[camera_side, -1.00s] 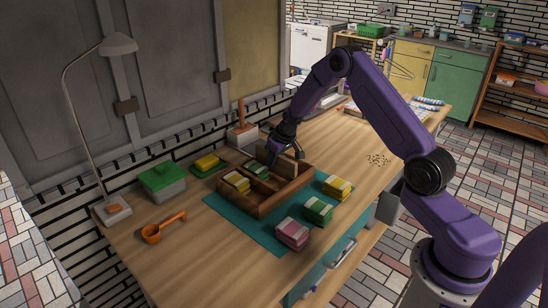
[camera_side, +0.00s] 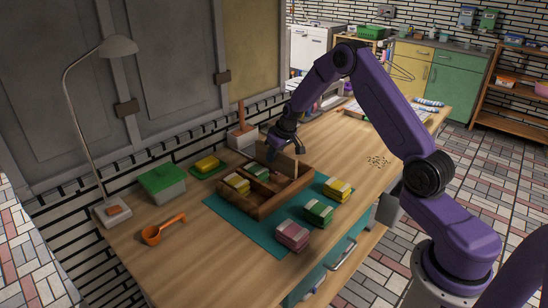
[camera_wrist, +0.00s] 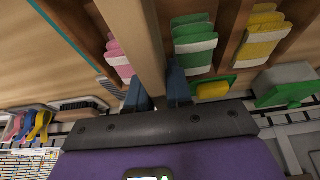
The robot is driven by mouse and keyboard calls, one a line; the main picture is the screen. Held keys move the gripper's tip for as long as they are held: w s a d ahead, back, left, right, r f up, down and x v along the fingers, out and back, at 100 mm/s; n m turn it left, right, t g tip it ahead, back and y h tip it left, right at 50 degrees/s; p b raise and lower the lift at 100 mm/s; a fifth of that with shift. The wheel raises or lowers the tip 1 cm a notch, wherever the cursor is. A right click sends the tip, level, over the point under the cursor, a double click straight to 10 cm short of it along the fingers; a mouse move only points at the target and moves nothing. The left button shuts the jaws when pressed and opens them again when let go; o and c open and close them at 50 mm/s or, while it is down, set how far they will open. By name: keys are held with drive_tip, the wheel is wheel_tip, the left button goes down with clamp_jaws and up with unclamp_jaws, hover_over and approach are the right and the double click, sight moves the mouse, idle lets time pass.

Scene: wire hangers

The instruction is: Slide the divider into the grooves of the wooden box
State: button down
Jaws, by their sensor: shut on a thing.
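The wooden box (camera_side: 262,211) sits on a teal mat, with an open top and compartments inside. My gripper (camera_wrist: 158,92) is shut on the pale wooden divider (camera_wrist: 138,30), with a blue finger on each side of it. In the side view my gripper (camera_side: 284,151) is above the back right part of the box, with the divider (camera_side: 290,164) upright below it. In the wrist view the divider lies between a pink stack (camera_wrist: 119,58) and a green stack (camera_wrist: 194,45). Its lower edge and the grooves are hidden, so I cannot tell whether it sits in them.
Yellow (camera_side: 338,189), green (camera_side: 318,211) and pink (camera_side: 292,235) stacks stand on the mat (camera_side: 238,222) in front of the box. A lidded green container (camera_side: 162,182), an orange scoop (camera_side: 160,231) and a lamp (camera_side: 112,130) are at the left. The table right of the box is mostly clear.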

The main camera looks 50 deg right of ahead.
drive_tip(key=shift+r, duration=0.65)
drive_tip(key=shift+f, duration=1.85)
idle(1.2)
drive_tip(key=c, duration=0.9)
unclamp_jaws()
drive_tip(key=shift+f, duration=0.1)
drive_tip(key=shift+c, duration=0.2)
drive_tip(key=v, duration=1.7)
drive_tip(key=shift+s+r, duration=0.15)
drive_tip(key=shift+r, duration=0.1)
